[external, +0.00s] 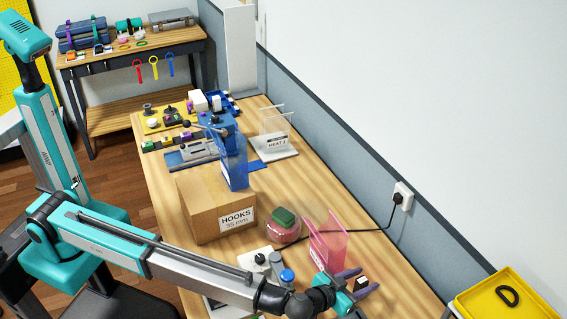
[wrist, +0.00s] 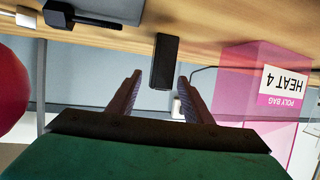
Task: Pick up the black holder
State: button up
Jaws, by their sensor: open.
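A black block (wrist: 164,62), which looks like the black holder, stands out from the wood surface in the wrist view. It lies between and just beyond the fingertips of my gripper (wrist: 160,78), with a gap on each side. The fingers are spread and hold nothing. In the external view my gripper (external: 369,278) is low at the near end of the bench, and a small dark and white piece (external: 361,283) shows between its fingers. I cannot tell whether the fingers touch it there.
A pink poly bag stand marked HEAT 4 (wrist: 283,85) is close right of the fingers; it also shows in the external view (external: 328,243). A red round thing (wrist: 10,88) and a dark box (wrist: 70,14) are left. A HOOKS carton (external: 205,212) and a jar (external: 284,228) stand farther back.

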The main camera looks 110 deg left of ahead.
aim_at(362, 280)
dwell(0.5)
grip_shut()
jog(key=shift+r, duration=0.1)
jog(key=shift+r+b, duration=0.95)
jog(key=shift+r, duration=4)
